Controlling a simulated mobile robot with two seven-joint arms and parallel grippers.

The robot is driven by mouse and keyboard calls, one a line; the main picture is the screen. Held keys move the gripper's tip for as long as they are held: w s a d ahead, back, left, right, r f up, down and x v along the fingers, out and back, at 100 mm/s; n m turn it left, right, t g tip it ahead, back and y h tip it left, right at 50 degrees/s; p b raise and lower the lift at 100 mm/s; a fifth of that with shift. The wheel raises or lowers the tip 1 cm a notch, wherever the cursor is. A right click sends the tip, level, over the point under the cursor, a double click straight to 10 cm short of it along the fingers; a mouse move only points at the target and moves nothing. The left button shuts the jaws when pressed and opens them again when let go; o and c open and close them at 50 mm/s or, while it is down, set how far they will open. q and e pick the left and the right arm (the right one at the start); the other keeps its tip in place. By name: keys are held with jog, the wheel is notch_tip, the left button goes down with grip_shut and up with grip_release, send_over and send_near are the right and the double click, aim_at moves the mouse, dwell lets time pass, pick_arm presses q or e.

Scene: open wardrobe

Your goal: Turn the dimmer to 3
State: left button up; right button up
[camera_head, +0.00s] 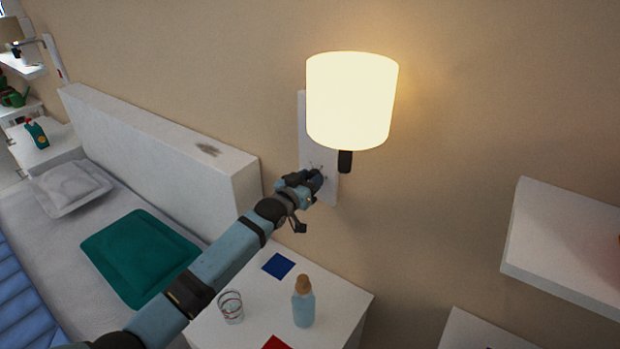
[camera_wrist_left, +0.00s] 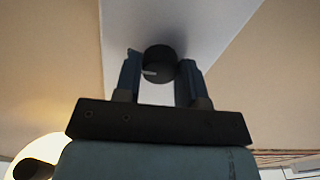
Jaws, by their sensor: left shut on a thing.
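The dimmer is a dark round knob on the white wall plate (camera_head: 303,125) under the lit lamp (camera_head: 352,98). In the left wrist view the dimmer knob (camera_wrist_left: 159,62) shows a pale pointer line toward the left of its face. My left gripper (camera_head: 318,178) reaches the lower part of the plate, and its fingers also show in the left wrist view (camera_wrist_left: 160,78), one on each side of the knob. It is shut on the knob. In the head view the gripper hides most of the knob, and the scale marks are too small to read. My right gripper is out of view.
Below my left arm a white bedside table (camera_head: 345,300) bears a bottle (camera_head: 303,305), a glass (camera_head: 231,307), a blue square (camera_head: 278,265) and a red square (camera_head: 277,343). A bed with a green pillow (camera_head: 140,257) is at left. A white shelf (camera_head: 560,245) juts out at right.

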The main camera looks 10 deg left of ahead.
pick_arm(q)
jog(key=shift+m, duration=0.7)
jog(key=o, duration=0.9)
jog(key=shift+s, duration=0.1)
jog(key=v, duration=1.3)
jog(key=shift+s+a, duration=0.2)
jog(key=shift+s, duration=0.1)
